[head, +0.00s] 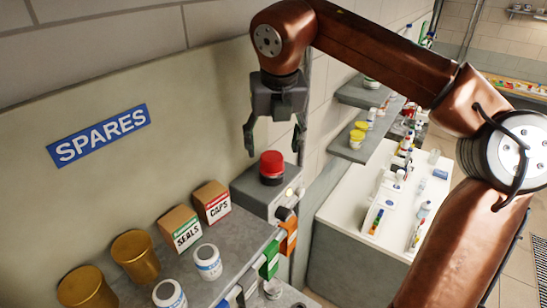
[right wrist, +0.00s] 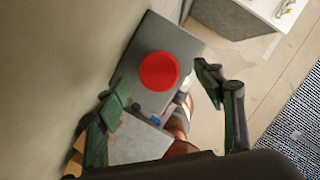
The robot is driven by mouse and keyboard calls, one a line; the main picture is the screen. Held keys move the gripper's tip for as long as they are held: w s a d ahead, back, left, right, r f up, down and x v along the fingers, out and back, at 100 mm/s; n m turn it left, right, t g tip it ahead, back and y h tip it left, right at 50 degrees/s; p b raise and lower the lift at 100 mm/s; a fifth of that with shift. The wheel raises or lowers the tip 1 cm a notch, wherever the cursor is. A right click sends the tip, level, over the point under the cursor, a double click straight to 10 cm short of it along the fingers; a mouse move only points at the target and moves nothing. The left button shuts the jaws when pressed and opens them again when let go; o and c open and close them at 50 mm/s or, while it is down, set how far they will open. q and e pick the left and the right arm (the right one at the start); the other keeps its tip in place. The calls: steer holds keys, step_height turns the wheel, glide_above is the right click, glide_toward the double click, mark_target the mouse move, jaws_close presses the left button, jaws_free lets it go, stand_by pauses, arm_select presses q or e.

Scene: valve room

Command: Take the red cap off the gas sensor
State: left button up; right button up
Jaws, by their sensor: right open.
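The red cap (head: 271,163) sits on top of the grey gas sensor box (head: 258,190), at the right end of the grey shelf against the wall. My right gripper (head: 274,142) is open and empty above the cap, pointing down, with its fingers to either side and apart from it. In the right wrist view the red cap (right wrist: 158,71) shows from above on the grey sensor (right wrist: 187,45), beyond the open fingertips (right wrist: 163,88). My left gripper is not seen.
Boxes marked SEALS (head: 182,228) and CAPS (head: 211,203), white jars (head: 207,262) and brass cylinders (head: 134,254) stand left of the sensor. A white bench (head: 343,208) stands to the right.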

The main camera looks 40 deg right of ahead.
mark_target(272, 155)
steer(key=x, duration=0.1)
steer(key=p+x, duration=0.1)
steer(key=x, duration=0.1)
steer(key=shift+w+a+f+p, duration=0.1)
steer(key=shift+a+f+p, duration=0.1)
steer(key=shift+p, duration=0.1)
steer(key=shift+d+f, duration=0.3)
steer(key=shift+f, duration=0.1)
steer(key=shift+a, duration=0.2)
steer(key=c, duration=0.3)
steer(key=shift+d, duration=0.1)
steer(key=c, duration=0.6)
steer(key=shift+o, duration=0.2)
steer(key=shift+r, duration=0.15)
steer(key=shift+c, duration=0.2)
